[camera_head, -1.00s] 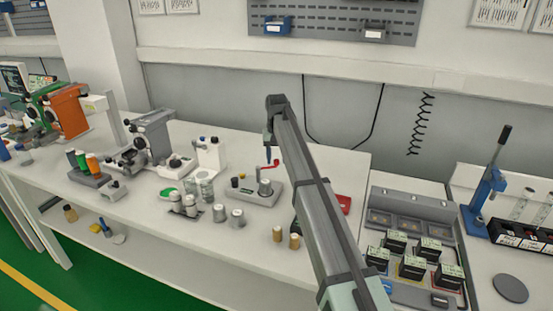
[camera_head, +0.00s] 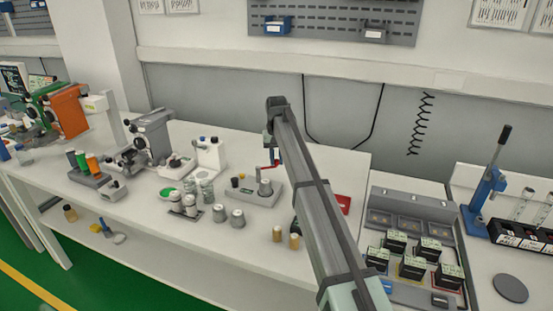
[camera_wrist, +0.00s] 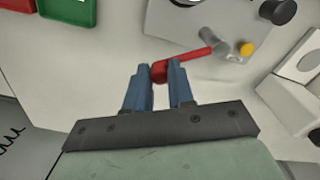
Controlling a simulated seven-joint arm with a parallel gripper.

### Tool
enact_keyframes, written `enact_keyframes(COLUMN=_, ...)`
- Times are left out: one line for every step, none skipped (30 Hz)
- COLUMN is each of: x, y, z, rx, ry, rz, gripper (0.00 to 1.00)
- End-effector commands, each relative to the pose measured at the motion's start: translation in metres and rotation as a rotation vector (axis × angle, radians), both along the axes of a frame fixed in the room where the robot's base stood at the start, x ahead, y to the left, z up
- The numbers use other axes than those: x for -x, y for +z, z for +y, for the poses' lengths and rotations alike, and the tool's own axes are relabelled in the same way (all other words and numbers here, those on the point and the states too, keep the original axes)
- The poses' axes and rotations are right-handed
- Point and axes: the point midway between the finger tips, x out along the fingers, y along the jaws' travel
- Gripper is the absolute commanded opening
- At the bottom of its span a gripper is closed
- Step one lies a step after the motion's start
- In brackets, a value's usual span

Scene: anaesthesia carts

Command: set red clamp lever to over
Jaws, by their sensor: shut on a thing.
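The red clamp lever (camera_head: 275,157) rises from a light grey fixture (camera_head: 262,198) on the bench. In the wrist view the lever (camera_wrist: 188,58) runs from a grey pivot (camera_wrist: 226,46) down-left to a rounded red end. My gripper (camera_wrist: 160,70) has its two blue fingers closed on either side of that red end. In the head view my gripper (camera_head: 269,142) is above the fixture, at the upper end of the lever. My arm hides part of the area to its right.
A yellow knob (camera_wrist: 247,48) and a black knob (camera_wrist: 284,11) stand close to the pivot. Grey cylinders (camera_head: 238,217) and brass ones (camera_head: 277,233) stand in front of the fixture. A red tray (camera_head: 343,203) lies right of my arm. The bench behind the fixture is clear.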

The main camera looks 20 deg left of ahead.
Motion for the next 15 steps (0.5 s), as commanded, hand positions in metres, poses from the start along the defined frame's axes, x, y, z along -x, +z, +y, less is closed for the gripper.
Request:
enact_keyframes(x=0.0003, y=0.0001, z=0.0005, rx=-0.001, ry=0.001, rz=0.0, gripper=0.0)
enact_keyframes(x=0.0003, y=0.0001, z=0.0005, rx=-0.001, ry=0.001, rz=0.0, gripper=0.0)
enact_keyframes(x=0.0003, y=0.0001, z=0.0005, rx=-0.001, ry=0.001, rz=0.0, gripper=0.0)
enact_keyframes(x=0.0003, y=0.0001, z=0.0005, rx=-0.001, ry=0.001, rz=0.0, gripper=0.0)
enact_keyframes(x=0.0003, y=0.0001, z=0.0005, rx=-0.001, ry=0.001, rz=0.0, gripper=0.0)
enact_keyframes(x=0.0003, y=0.0001, z=0.0006, rx=-0.001, ry=0.001, rz=0.0, gripper=0.0)
enact_keyframes(x=0.0003, y=0.0001, z=0.0006, rx=-0.001, ry=0.001, rz=0.0, gripper=0.0)
enact_keyframes(x=0.0003, y=0.0001, z=0.0006, rx=-0.001, ry=0.001, rz=0.0, gripper=0.0)
enact_keyframes(x=0.0004, y=0.0001, z=0.0007, rx=-0.001, ry=0.001, rz=0.0, gripper=0.0)
enact_keyframes(x=0.0005, y=0.0002, z=0.0007, rx=-0.001, ry=0.0, rz=0.0, gripper=0.0)
enact_keyframes(x=0.0005, y=0.0001, z=0.0006, rx=-0.001, ry=-0.001, rz=0.0, gripper=0.0)
enact_keyframes(x=0.0008, y=0.0001, z=0.0004, rx=-0.001, ry=-0.004, rz=0.0, gripper=0.0)
enact_keyframes(x=0.001, y=0.0002, z=0.0003, rx=-0.001, ry=-0.008, rz=0.0, gripper=0.0)
enact_keyframes(x=0.0015, y=0.0001, z=0.0, rx=-0.001, ry=-0.012, rz=0.0, gripper=0.0)
enact_keyframes(x=0.0021, y=0.0001, z=-0.0004, rx=-0.002, ry=-0.021, rz=0.001, gripper=0.0)
